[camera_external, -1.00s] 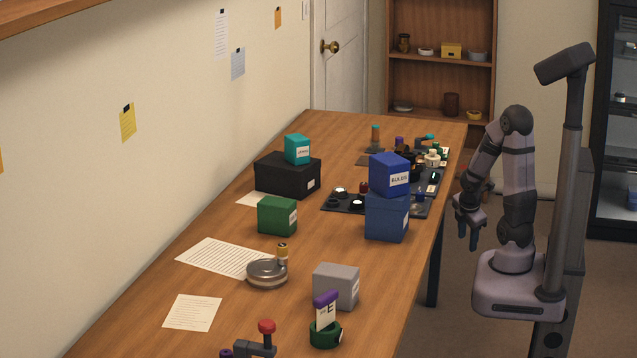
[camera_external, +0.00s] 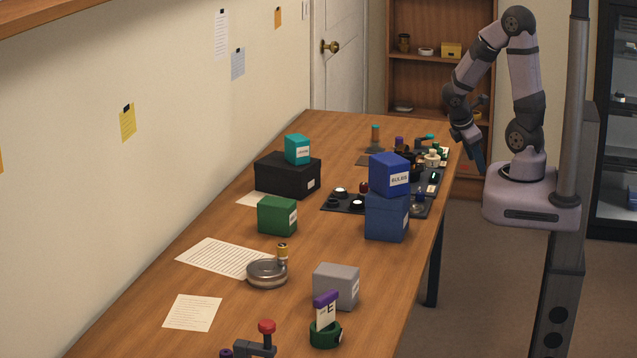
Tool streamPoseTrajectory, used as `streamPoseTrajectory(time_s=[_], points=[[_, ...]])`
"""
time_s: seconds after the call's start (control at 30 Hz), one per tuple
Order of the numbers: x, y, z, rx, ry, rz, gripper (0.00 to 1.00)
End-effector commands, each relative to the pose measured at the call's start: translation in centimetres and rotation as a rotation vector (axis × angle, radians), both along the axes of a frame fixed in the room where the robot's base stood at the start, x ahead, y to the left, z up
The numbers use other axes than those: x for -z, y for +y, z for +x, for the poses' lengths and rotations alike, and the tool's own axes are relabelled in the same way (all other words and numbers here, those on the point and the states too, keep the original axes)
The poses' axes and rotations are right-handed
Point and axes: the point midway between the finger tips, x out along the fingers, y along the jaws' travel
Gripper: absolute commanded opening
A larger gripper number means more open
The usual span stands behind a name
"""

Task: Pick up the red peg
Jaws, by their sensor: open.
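I cannot clearly make out a red peg. A small dark red piece (camera_external: 364,187) stands among the parts on the dark tray (camera_external: 341,206), left of the blue boxes. A bright red round knob (camera_external: 266,327) tops a grey fixture at the near end of the table. My gripper (camera_external: 479,165) is open and empty, pointing down just right of the table's far right edge. It is well apart from both red things.
A blue box (camera_external: 398,174) stacked on a larger blue box (camera_external: 386,216) partly hides the tray. Small parts crowd the table's far right. A black box (camera_external: 287,176), green box (camera_external: 276,216) and grey box (camera_external: 335,286) stand on the table (camera_external: 215,325).

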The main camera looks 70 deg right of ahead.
Motion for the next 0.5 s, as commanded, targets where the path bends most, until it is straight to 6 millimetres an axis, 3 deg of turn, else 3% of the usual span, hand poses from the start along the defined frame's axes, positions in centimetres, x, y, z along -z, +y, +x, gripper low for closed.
streamPoseTrajectory(time_s=[0.03, 0.17, 0.5], points=[[-3.0, 1.2, 0.7, 0.022, -0.028, 0.010, 0.42], [-6.3, 4.8, 2.3, 0.110, -0.113, 0.061, 0.42], [-14.5, 16.1, 6.4, 0.376, -0.321, 0.273, 0.42]])
